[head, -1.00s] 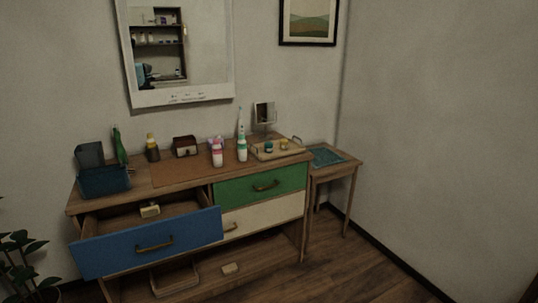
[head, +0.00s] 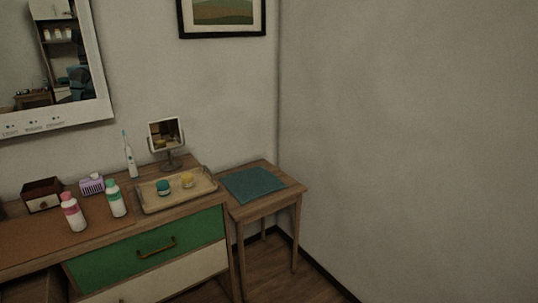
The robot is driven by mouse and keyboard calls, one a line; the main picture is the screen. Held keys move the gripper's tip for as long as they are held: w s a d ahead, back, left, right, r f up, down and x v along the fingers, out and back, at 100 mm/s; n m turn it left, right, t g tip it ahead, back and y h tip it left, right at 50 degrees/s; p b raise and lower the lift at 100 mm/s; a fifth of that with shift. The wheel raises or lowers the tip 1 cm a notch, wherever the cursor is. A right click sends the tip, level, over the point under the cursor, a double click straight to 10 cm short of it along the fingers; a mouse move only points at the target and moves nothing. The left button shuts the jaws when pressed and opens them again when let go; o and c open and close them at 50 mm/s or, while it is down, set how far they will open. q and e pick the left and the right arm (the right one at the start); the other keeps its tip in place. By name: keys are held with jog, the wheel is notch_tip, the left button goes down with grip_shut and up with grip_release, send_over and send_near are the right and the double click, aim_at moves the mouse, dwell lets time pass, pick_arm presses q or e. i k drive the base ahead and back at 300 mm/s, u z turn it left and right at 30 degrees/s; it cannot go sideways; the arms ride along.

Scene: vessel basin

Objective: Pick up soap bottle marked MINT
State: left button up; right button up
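Two soap bottles stand upright on the dresser top in the head view. One is a white bottle with a green cap and green band (head: 117,200). To its left is a white bottle with a pink cap and pink band (head: 73,213). Any lettering on them is too small to read, so I cannot tell from text which is marked MINT. Neither of my grippers is in view.
A tray (head: 148,206) with two small jars, a toothbrush (head: 130,158), a small mirror (head: 166,136), a purple box (head: 92,185) and a brown box (head: 42,196) surround the bottles. A side table (head: 290,192) with a teal cloth (head: 253,184) stands right of the dresser (head: 195,233).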

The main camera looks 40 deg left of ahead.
aim_at(113, 193)
jog(key=i, duration=1.35)
jog(key=u, duration=0.65)
jog(key=i, duration=0.95)
jog(key=u, duration=1.65)
jog(key=i, duration=0.8)
jog(key=u, duration=0.6)
